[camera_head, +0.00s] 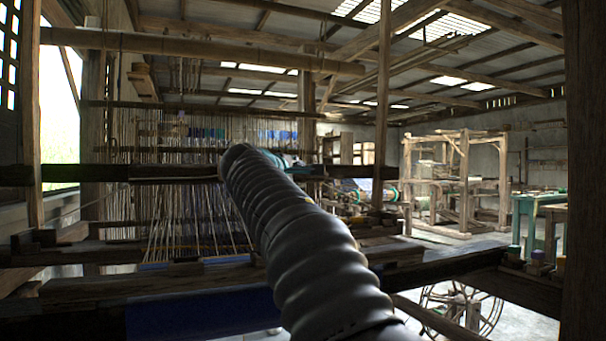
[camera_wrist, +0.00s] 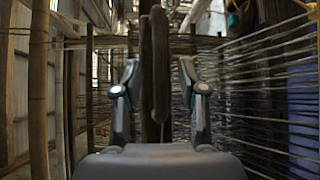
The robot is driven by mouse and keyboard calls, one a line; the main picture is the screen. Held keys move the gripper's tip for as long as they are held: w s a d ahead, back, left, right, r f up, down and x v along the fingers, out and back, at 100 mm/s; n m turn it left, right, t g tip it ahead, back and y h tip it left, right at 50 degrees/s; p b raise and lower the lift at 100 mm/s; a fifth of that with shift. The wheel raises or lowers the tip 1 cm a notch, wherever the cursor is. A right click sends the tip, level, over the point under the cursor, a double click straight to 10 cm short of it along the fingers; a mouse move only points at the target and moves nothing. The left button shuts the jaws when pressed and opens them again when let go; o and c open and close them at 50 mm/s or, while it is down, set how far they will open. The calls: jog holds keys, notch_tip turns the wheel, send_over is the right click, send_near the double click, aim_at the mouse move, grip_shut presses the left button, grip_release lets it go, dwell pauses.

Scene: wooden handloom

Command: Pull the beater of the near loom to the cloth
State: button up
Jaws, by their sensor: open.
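The beater of the near loom shows in the head view as a dark horizontal bar (camera_head: 80,173) across the warp, left of my arm. In the wrist view, where the scene is turned on its side, a dark bar (camera_wrist: 160,60), seemingly the beater, stands upright between my fingers. My gripper (camera_wrist: 159,68) is open, with one finger on each side of that bar and gaps showing. I cannot tell how deep the bar sits between them. In the head view my arm hides the gripper. Dark blue cloth (camera_head: 200,314) lies at the loom's near beam.
Warp threads (camera_head: 195,215) run from the near side up to the heddles behind the beater. Loom posts (camera_head: 383,110) and a thick upper beam (camera_head: 190,50) frame the space. A spoked wheel (camera_head: 455,308) stands low at right. Another loom (camera_head: 455,180) stands farther back.

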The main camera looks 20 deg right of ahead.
aim_at(301, 175)
jog(key=shift+x, duration=1.9)
jog(key=shift+c, duration=0.2)
grip_shut()
